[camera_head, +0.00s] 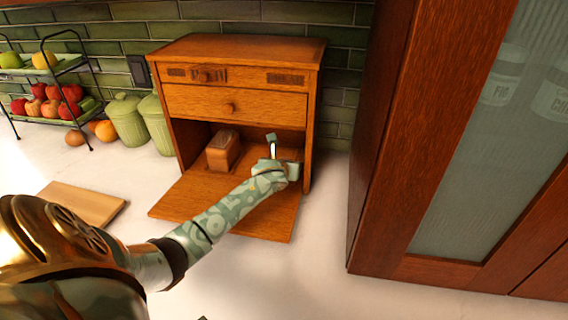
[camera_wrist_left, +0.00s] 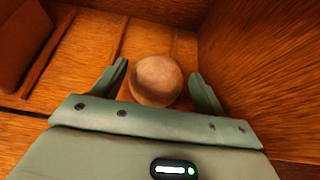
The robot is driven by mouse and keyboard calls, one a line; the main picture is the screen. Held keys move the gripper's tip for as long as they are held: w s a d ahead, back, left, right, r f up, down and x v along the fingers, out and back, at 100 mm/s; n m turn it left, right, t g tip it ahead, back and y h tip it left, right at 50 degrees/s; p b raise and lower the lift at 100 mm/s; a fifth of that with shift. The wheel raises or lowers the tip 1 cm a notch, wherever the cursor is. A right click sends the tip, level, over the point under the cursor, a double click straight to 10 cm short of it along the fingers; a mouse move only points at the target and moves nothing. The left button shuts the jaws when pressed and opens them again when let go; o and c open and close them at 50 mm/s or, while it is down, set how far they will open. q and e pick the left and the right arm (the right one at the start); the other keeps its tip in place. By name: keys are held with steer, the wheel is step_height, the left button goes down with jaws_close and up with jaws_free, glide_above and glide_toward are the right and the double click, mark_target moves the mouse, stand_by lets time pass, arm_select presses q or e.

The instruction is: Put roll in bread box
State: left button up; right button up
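The bread box (camera_head: 235,103) is a wooden cabinet with its front flap (camera_head: 180,201) folded down. My left gripper (camera_head: 282,156) reaches over the flap into the right side of its lower compartment. In the left wrist view, the round brown roll (camera_wrist_left: 156,80) rests on the box floor between the two fingertips of the left gripper (camera_wrist_left: 158,72). The fingers stand apart, with a narrow gap showing beside the roll, so the gripper looks open around it. The roll cannot be made out in the head view, where the gripper covers that spot. My right gripper is not in view.
A brown loaf (camera_head: 223,150) sits in the box left of my gripper. The box's side wall is close on the right. A cutting board (camera_head: 84,203), green canisters (camera_head: 126,121) and a fruit rack (camera_head: 47,85) stand left. A glass-fronted cabinet (camera_head: 480,130) is at right.

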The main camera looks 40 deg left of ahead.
arm_select(q)
steer(key=shift+o, duration=0.6)
steer(key=shift+r, duration=0.1)
steer(key=shift+s+d+r, duration=0.1)
steer(key=shift+s+r, duration=0.05)
steer(key=shift+r, duration=0.1)
steer(key=p+v, duration=0.4)
steer(key=v, duration=0.6)
steer(key=shift+s+r, duration=0.1)
steer(key=shift+s, duration=0.1)
steer(key=shift+s+d+r+p, duration=0.2)
steer(key=shift+s+d+p, duration=0.1)
steer(key=shift+s, duration=0.2)
